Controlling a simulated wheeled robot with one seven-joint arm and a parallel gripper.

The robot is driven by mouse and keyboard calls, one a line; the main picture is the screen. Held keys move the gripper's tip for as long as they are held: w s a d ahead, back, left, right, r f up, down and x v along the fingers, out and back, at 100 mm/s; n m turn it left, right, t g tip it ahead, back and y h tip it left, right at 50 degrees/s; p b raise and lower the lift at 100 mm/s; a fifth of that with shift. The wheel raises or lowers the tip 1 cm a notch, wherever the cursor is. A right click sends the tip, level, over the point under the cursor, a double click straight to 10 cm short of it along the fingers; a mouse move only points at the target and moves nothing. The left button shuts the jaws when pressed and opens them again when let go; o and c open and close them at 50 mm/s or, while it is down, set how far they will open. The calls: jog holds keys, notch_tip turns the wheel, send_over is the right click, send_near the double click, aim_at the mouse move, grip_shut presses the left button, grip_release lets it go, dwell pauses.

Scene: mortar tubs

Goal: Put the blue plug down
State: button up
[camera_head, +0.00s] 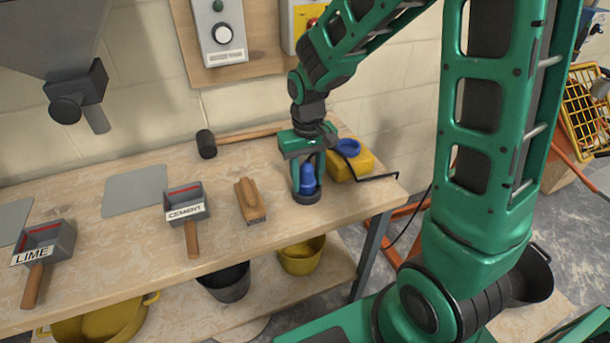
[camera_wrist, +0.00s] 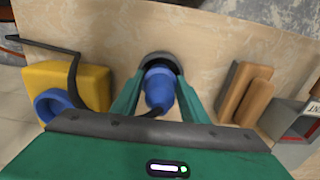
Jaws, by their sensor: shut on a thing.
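The blue plug (camera_head: 308,177) is held upright between the fingers of my gripper (camera_head: 307,186), near the right end of the workbench. In the wrist view the blue plug (camera_wrist: 159,88) sits between the two green fingers (camera_wrist: 157,88). A dark round ring or base (camera_wrist: 162,61) shows at the plug's far end; in the head view it appears at bench level under the plug. I cannot tell whether the plug rests in it or just above it. A black cable runs from the plug, partly hidden by my gripper.
A yellow box (camera_head: 352,165) with a blue round socket (camera_head: 347,147) stands just right of my gripper. A wooden float (camera_head: 249,201) lies to the left, then the cement scoop (camera_head: 186,203) and lime scoop (camera_head: 44,245). A mallet (camera_head: 207,144) lies behind. The workbench (camera_head: 130,240) has bare room in front.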

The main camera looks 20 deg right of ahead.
jog(key=shift+f, duration=0.1)
jog(key=o, duration=1.1)
jog(key=shift+o, duration=0.2)
jog(key=shift+s+d, duration=0.1)
jog(key=shift+d, duration=0.1)
notch_tip(320, 180, up, 13)
jog(key=shift+a+r, duration=0.1)
jog(key=shift+a, duration=0.05)
jog(key=s+d+f+m, duration=0.1)
jog(key=s+d+m, duration=0.2)
jog(key=s+d, duration=0.5)
jog(key=s+d+m, duration=0.3)
jog(key=s+d, duration=0.6)
jog(key=s, duration=0.6)
jog(key=shift+f, duration=0.35)
jog(key=shift+s, duration=0.1)
